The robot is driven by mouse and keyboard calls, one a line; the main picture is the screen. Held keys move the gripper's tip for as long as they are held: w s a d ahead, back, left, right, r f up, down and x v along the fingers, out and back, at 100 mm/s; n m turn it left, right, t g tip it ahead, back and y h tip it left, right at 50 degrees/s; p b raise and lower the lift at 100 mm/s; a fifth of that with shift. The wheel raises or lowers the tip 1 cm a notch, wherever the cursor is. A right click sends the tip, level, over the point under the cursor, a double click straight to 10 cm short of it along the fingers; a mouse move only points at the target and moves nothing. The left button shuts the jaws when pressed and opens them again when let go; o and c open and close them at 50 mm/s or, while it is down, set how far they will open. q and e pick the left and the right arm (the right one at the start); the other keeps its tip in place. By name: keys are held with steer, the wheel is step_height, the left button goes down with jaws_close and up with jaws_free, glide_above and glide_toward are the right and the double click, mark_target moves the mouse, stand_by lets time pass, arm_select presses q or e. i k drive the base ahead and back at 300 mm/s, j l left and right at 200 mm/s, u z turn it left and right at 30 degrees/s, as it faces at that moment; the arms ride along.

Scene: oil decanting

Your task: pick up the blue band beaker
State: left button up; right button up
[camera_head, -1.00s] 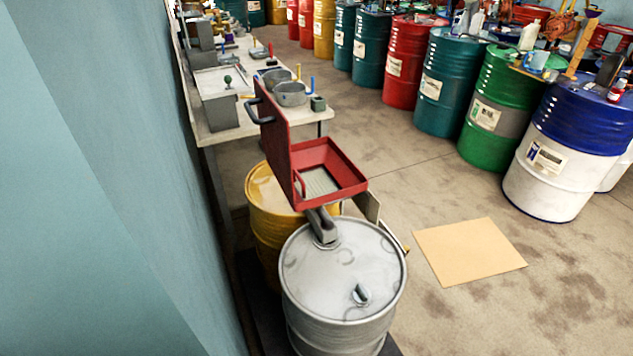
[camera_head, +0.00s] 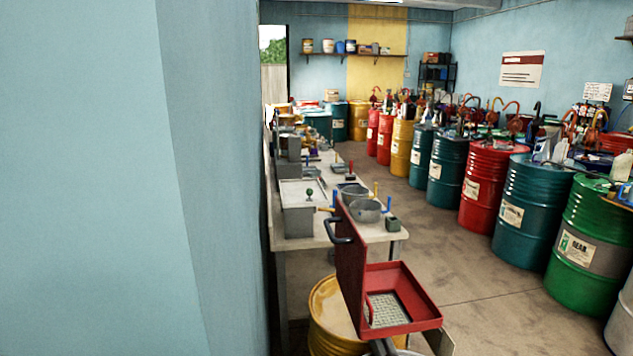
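I cannot make out a blue band beaker with certainty in the head view. A small blue item (camera_head: 625,194) shows at the right edge, on top of the green drum (camera_head: 588,240), but it is cut off by the picture edge and too small to identify. Neither of my grippers is in view.
A workbench (camera_head: 300,250) with grey pots (camera_head: 365,210) and tools runs along the left wall. An open red box (camera_head: 410,312) stands in front, by a yellow drum (camera_head: 330,315). Drums line the right side. The floor (camera_head: 480,285) between is clear.

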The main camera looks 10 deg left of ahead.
mark_target(314, 173)
steer(key=l+z, duration=0.1)
steer(key=z, duration=0.8)
steer(key=i+l+z, duration=0.2)
steer(key=l, duration=0.3)
steer(key=i+l+z, duration=0.25)
steer(key=l, duration=0.2)
steer(key=i+l+z, duration=0.2)
steer(key=l, duration=0.2)
steer(key=i+l+z, duration=0.2)
steer(key=l, duration=0.2)
steer(key=i+l, duration=0.2)
steer(key=i, duration=0.3)
steer(key=i+l+z, duration=0.1)
steer(key=i, duration=0.4)
steer(key=i+j+u, duration=0.1)
steer(key=i+u, duration=0.6)
steer(key=u, duration=0.15)
steer(key=i+l+u, duration=0.2)
steer(key=u, duration=0.25)
steer(key=i+j+u, duration=0.15)
steer(key=i+u, duration=0.35)
steer(key=i, duration=0.25)
steer(key=i+l+u, duration=0.1)
steer(key=i+u, duration=0.4)
steer(key=i, duration=2.3)
steer(key=l+z, duration=0.05)
steer(key=l, duration=0.1)
